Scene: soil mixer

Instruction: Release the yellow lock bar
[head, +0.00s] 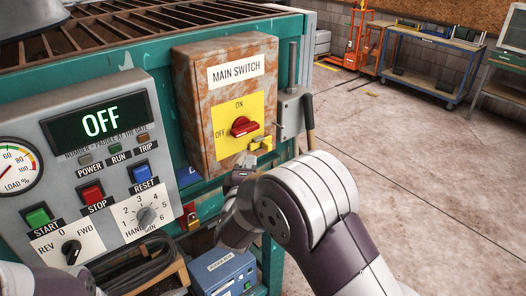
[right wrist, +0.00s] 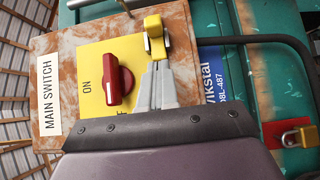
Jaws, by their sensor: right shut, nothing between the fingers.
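The yellow lock bar (head: 262,144) is at the lower right of the yellow plate on the rusty main switch box (head: 188,92). It also shows in the right wrist view (right wrist: 153,27). Beside it is the red switch knob (head: 241,127), lying level toward OFF; the knob also shows in the right wrist view (right wrist: 119,80). My right gripper (right wrist: 157,68) is shut and empty, its fingertips right at the lower end of the lock bar. I cannot tell whether they touch. In the head view my right wrist hides part of the area below the box. My left gripper is not in view.
The control panel with its OFF display (head: 100,121) stands left of the switch box. A grey lever unit (head: 291,112) is to its right. Open concrete floor lies to the right, with a blue cart (head: 432,62) farther back.

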